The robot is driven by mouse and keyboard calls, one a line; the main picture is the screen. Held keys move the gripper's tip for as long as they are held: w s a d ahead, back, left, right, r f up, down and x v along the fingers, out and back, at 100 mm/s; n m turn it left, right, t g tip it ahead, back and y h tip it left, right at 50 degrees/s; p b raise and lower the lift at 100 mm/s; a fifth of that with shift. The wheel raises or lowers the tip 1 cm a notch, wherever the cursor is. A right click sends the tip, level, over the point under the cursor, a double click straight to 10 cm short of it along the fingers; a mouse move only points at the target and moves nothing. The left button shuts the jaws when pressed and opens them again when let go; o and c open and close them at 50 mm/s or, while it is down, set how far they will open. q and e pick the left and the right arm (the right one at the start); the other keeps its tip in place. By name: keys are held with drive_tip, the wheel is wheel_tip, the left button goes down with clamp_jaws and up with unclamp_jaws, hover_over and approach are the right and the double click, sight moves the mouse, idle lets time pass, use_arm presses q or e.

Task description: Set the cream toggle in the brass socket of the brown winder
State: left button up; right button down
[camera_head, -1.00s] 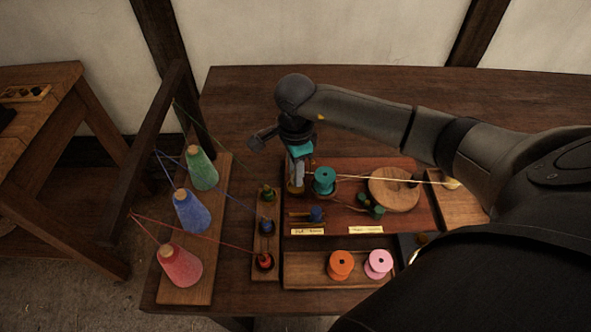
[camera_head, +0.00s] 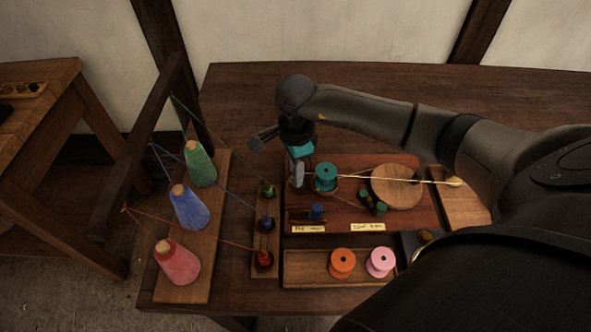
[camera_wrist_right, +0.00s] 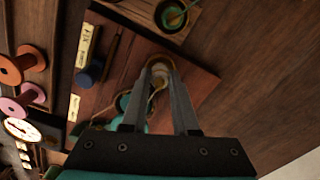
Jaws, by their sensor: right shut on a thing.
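The brown winder (camera_head: 412,217) is a red-brown board on the table, with a teal spool (camera_head: 326,178) and a round wooden disc (camera_head: 397,186) on it. My right gripper (camera_head: 297,184) points down over the board's left end, beside the teal spool. In the right wrist view its fingers (camera_wrist_right: 160,76) are shut on a small pale piece, the cream toggle (camera_wrist_right: 159,82), mostly hidden between them. The brass socket (camera_wrist_right: 160,55) shows as a ring at the fingertips; I cannot tell whether the toggle is inside it. My left gripper is not in view.
A cream cord (camera_head: 405,180) runs right across the disc. Orange (camera_head: 342,262) and pink (camera_head: 381,261) spools stand in the front tray. Red, blue (camera_head: 190,207) and green yarn cones with taut threads stand at left. The table behind is clear.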

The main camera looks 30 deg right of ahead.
drive_tip(key=shift+f, duration=0.25)
idle(0.4)
drive_tip(key=shift+c, duration=1)
unclamp_jaws()
drive_tip(key=shift+r, duration=0.1)
drive_tip(key=shift+r+p, duration=2.75)
drive_tip(key=shift+r, duration=1.2)
drive_tip(key=shift+r, duration=0.1)
